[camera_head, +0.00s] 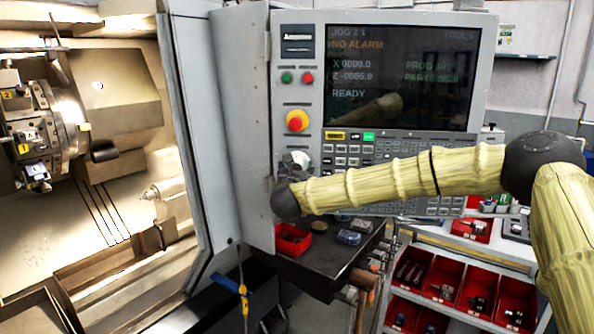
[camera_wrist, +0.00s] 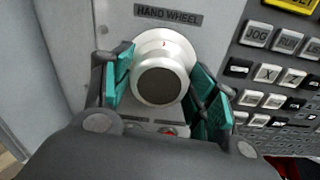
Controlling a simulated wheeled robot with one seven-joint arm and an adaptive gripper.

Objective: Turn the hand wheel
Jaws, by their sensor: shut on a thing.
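The hand wheel (camera_wrist: 161,78) is a white dial with a dark round knob on the grey control panel, under a label reading HAND WHEEL. In the wrist view my gripper (camera_wrist: 165,88) has its two teal-padded fingers on the left and right sides of the wheel, shut on it. A small red mark shows near the top of the dial. In the head view the hand wheel (camera_head: 301,158) is partly hidden by my gripper (camera_head: 293,170), which is at the panel's lower left.
A red emergency button (camera_head: 297,120) sits above the wheel, and a keypad (camera_head: 375,150) is to its right. A shelf (camera_head: 330,265) with a red bin (camera_head: 292,239) is below. The open lathe chamber (camera_head: 120,130) is at left. Red parts bins (camera_head: 445,278) stand lower right.

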